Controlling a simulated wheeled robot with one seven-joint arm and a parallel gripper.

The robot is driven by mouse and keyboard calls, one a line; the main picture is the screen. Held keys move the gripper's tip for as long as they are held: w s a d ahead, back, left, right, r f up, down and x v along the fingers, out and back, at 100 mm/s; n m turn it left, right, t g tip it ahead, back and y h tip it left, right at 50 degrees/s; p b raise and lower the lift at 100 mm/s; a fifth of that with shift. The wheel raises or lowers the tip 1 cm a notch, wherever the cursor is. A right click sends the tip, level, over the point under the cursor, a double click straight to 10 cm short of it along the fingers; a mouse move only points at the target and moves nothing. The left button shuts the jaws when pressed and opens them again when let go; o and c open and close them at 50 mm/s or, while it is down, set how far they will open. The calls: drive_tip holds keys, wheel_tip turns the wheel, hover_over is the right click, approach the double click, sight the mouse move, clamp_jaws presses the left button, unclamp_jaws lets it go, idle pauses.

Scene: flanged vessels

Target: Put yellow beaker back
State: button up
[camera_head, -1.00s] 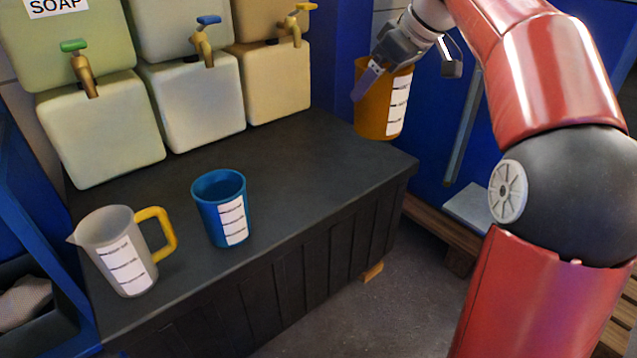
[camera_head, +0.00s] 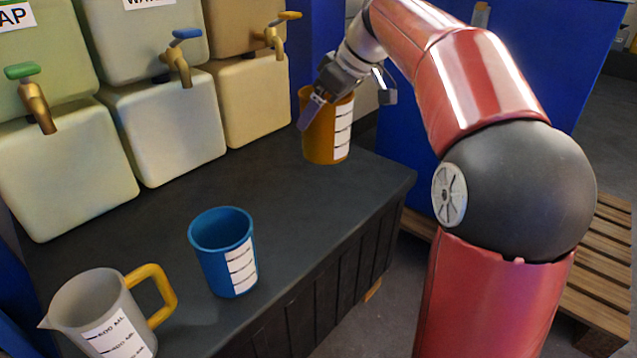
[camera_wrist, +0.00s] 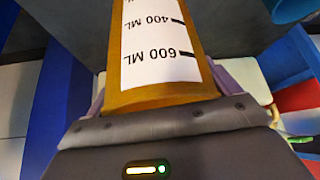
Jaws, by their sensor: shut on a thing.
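The yellow beaker (camera_head: 319,140), orange-yellow with a white scale label, is upright at the far right part of the dark bench top (camera_head: 290,205). My gripper (camera_head: 322,98) is shut on its upper part from behind and above. I cannot tell whether the beaker's base touches the bench or hovers just over it. In the wrist view the yellow beaker (camera_wrist: 190,92) fills the middle between the fingers, its label reading 400 and 600 ML.
A blue beaker (camera_head: 222,262) and a grey jug (camera_head: 92,310) with a yellow handle stand at the bench's front left. Tanks with a green tap (camera_head: 36,105), a blue tap (camera_head: 178,66) and a yellow tap (camera_head: 274,40) line the back. The bench between the beakers is clear.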

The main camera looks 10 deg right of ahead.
wheel_tip(320, 180, down, 14)
drive_tip(key=b, duration=0.3)
drive_tip(key=shift+f, duration=0.2)
drive_tip(key=shift+f, duration=0.1)
drive_tip(key=o, duration=1.4)
drive_tip(key=shift+f, duration=0.1)
drive_tip(key=shift+c, duration=0.2)
